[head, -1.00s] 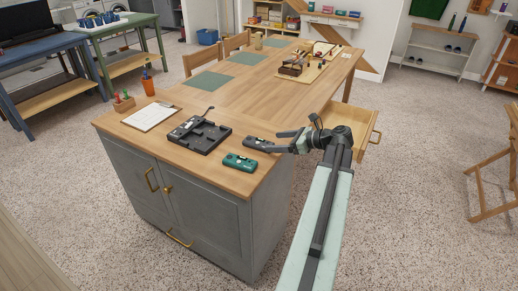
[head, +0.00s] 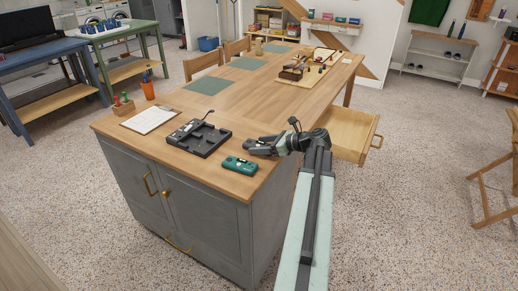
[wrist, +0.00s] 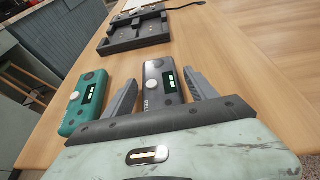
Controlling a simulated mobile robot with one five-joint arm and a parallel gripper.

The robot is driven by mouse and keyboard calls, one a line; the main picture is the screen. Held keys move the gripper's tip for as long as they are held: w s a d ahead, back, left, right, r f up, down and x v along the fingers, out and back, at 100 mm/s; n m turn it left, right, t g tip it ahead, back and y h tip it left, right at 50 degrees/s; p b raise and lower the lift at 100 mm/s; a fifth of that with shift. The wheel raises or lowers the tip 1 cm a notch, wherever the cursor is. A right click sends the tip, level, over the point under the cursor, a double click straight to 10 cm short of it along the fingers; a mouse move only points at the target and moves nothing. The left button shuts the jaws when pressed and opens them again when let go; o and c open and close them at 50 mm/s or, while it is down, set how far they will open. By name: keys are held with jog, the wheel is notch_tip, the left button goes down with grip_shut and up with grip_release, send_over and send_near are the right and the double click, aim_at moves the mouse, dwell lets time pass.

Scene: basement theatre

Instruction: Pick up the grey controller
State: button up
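The grey controller (head: 254,148) lies on the wooden tabletop near its right edge. In the wrist view the grey controller (wrist: 161,80) sits between the two fingers of my gripper (wrist: 160,77), with a small gap on each side. My gripper is open, and its near end of the controller is partly hidden by the gripper body. In the head view my gripper (head: 266,144) is over the right end of the controller.
A teal controller (head: 239,165) lies close to the left finger, also in the wrist view (wrist: 86,103). A black tray (head: 199,138) is beyond, with a clipboard (head: 149,119) to its left. An open drawer (head: 352,134) sticks out at right.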

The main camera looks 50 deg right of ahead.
aim_at(261, 145)
jog(key=c, duration=1.1)
jog(key=shift+r+p, duration=0.55)
jog(key=shift+c, duration=0.2)
notch_tip(261, 145, up, 3)
jog(key=p, duration=0.3)
jog(key=shift+r, duration=0.15)
jog(key=s+a+p, duration=0.1)
jog(key=s+a, duration=0.1)
jog(key=s, duration=1.4)
jog(key=shift+r, duration=0.45)
